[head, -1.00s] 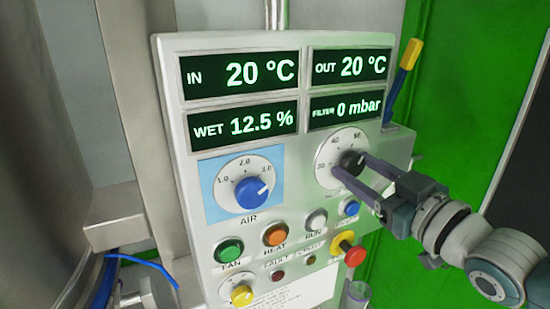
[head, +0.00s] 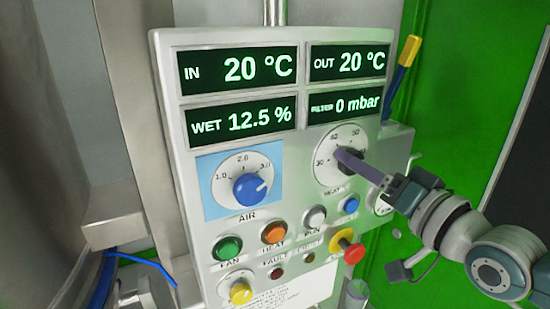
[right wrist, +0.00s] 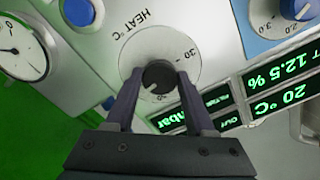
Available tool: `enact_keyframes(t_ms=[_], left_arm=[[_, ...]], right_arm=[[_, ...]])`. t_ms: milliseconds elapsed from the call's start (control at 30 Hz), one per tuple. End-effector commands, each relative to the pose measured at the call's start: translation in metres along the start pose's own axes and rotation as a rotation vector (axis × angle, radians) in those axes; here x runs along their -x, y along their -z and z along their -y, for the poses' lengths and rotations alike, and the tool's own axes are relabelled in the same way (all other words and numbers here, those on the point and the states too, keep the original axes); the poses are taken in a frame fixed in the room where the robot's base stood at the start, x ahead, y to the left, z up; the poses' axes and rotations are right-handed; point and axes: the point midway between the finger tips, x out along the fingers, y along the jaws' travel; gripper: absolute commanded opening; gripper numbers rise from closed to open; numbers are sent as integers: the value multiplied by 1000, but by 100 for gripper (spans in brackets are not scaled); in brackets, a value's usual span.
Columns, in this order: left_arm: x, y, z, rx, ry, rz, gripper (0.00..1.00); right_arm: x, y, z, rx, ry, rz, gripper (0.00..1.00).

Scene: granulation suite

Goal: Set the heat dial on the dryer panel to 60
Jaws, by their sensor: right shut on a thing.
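The heat dial (head: 326,175) is a white round scale with a black knob, at the right of the dryer panel under the displays. Its numbers 30, 40 and 50 show in the head view. My right gripper (head: 345,160) reaches in from the right and is shut on the black knob. In the right wrist view the knob (right wrist: 158,77) sits between both fingertips, and a pale mark shows on its lower left part. I cannot read the exact value it points to; part of the scale is hidden by the fingers. My left gripper is not in view.
The blue air dial (head: 249,189) is left of the heat dial. Below are green (head: 228,249), orange (head: 273,233) and white (head: 314,216) buttons, a yellow knob (head: 240,292) and a red stop button (head: 354,253). A yellow-topped lever (head: 408,52) stands behind the panel's right edge.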

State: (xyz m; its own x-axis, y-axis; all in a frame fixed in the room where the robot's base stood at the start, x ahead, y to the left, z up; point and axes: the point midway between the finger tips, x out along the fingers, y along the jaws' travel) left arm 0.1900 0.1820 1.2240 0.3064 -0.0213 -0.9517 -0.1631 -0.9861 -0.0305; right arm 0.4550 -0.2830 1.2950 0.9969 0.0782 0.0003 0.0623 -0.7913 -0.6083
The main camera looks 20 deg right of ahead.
Motion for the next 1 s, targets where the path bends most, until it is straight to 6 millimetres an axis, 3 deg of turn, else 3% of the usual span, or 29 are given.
enact_keyframes(t_ms=[333, 867, 900, 1000], left_arm=[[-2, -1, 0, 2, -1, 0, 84], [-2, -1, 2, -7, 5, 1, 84], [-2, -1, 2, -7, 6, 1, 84], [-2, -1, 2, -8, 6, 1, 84]], right_arm=[[0, 0, 0, -129, 0, 0, 0], [0, 0, 0, -150, -1, 0, 0], [0, 0, 0, -150, -1, 0, 59], [0, 0, 0, -149, -1, 0, 70]])
